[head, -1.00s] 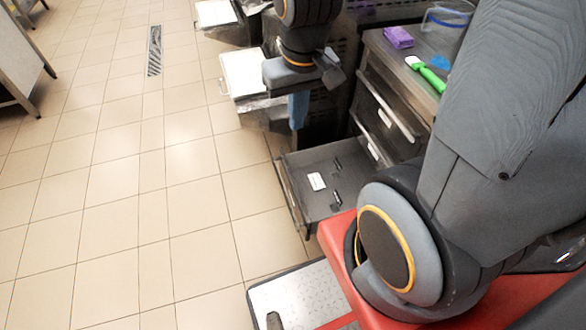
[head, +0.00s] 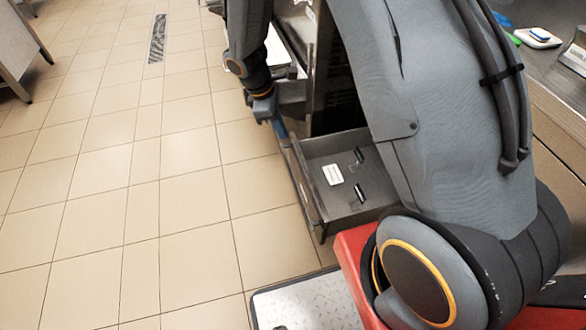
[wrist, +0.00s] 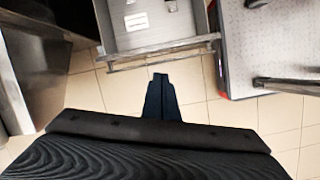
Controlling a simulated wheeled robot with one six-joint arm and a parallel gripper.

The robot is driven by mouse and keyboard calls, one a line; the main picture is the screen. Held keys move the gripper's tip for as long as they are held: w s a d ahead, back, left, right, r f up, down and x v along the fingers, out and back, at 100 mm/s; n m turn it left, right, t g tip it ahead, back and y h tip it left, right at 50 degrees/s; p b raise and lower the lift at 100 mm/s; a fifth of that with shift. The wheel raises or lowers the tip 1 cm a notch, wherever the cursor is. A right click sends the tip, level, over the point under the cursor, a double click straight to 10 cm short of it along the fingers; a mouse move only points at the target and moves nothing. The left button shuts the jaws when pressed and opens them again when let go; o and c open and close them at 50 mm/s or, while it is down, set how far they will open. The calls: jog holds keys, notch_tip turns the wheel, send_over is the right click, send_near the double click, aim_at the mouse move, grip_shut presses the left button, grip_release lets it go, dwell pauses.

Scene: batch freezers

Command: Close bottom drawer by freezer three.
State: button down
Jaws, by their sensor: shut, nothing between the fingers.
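The bottom drawer (head: 320,150) is a grey metal drawer, pulled open over the floor in the head view. A white label and small dark items lie inside it. In the wrist view the drawer (wrist: 205,22) shows at the top, with its front and bar handle (wrist: 165,48) toward me. My gripper (head: 281,130) is low, just outside the drawer's front near its far corner. In the wrist view my gripper's dark fingers (wrist: 160,78) are together and empty, pointing at the drawer front with a small gap in the picture. I cannot tell which freezer is number three.
A steel counter (head: 550,62) with a white scale-like item (head: 538,38) is at right. A metal plate platform (head: 305,305) lies near the drawer's near side. Tiled floor (head: 130,200) is clear at left. A steel table (head: 20,50) stands far left.

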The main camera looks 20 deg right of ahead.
jog(key=w+a+f+n+h+b, duration=0.15)
jog(key=w+f+n+b, duration=0.3)
jog(key=f, duration=0.85)
jog(key=b, duration=0.1)
send_over(292, 171)
jog(key=shift+m, duration=0.25)
notch_tip(292, 171, down, 9)
jog(key=shift+r, duration=0.15)
jog(key=shift+d, duration=0.55)
jog(key=shift+d, duration=0.1)
